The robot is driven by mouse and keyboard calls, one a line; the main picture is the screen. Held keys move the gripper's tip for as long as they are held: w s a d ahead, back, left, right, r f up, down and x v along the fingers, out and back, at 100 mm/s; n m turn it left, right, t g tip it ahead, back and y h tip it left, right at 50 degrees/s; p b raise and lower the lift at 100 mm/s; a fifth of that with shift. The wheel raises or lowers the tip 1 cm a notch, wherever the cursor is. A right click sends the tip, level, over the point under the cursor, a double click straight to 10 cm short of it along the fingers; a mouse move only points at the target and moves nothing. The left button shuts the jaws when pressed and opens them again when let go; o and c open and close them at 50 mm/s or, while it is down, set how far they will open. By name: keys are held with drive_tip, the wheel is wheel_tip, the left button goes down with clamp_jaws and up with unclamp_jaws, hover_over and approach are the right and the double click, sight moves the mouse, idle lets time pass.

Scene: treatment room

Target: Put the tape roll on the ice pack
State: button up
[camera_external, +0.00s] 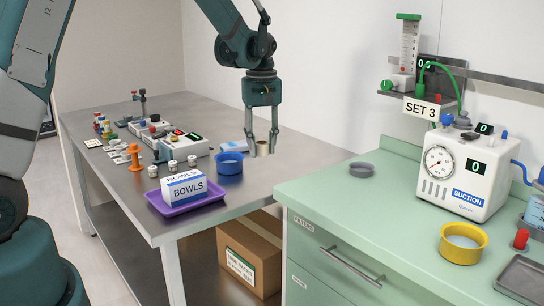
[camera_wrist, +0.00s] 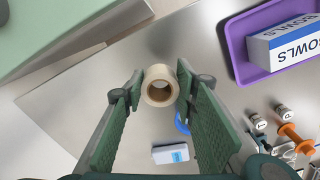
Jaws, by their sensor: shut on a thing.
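The beige tape roll (camera_external: 262,149) is between the fingers of my gripper (camera_external: 261,139), which is shut on it. In the wrist view the tape roll (camera_wrist: 159,86) shows its round opening between the fingertips (camera_wrist: 158,90). It appears to be held above the steel table, near its right edge. A flat white and light-blue pack, seemingly the ice pack (camera_external: 238,146), lies on the table behind the blue bowl, left of the tape roll. In the wrist view the pack (camera_wrist: 170,154) lies below the tape roll, apart from it, with its top bare.
The blue bowl (camera_external: 230,163) stands close to the pack. A purple tray (camera_external: 185,204) with a BOWLS box (camera_external: 184,188) is nearer the front. Small bottles, an orange spool (camera_external: 134,157) and devices stand left. The green counter (camera_external: 330,190) borders the table on the right.

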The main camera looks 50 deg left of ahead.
drive_tip(key=w+a+r+n+p, duration=0.1)
drive_tip(key=w+a, duration=0.2)
drive_tip(key=a, duration=0.4)
drive_tip(key=w+a+r+p, duration=0.1)
drive_tip(key=w+a, duration=0.3)
drive_tip(key=a, duration=0.3)
drive_tip(key=r+n, duration=0.1)
hover_over(237, 144)
drive_tip(key=shift+p, duration=0.45)
drive_tip(key=shift+f, duration=3.15)
drive_tip(key=shift+f, duration=1.9)
drive_tip(key=shift+f+b, duration=0.2)
drive_tip(key=shift+b, duration=0.15)
drive_tip(key=o, duration=0.8)
drive_tip(key=shift+r, duration=0.1)
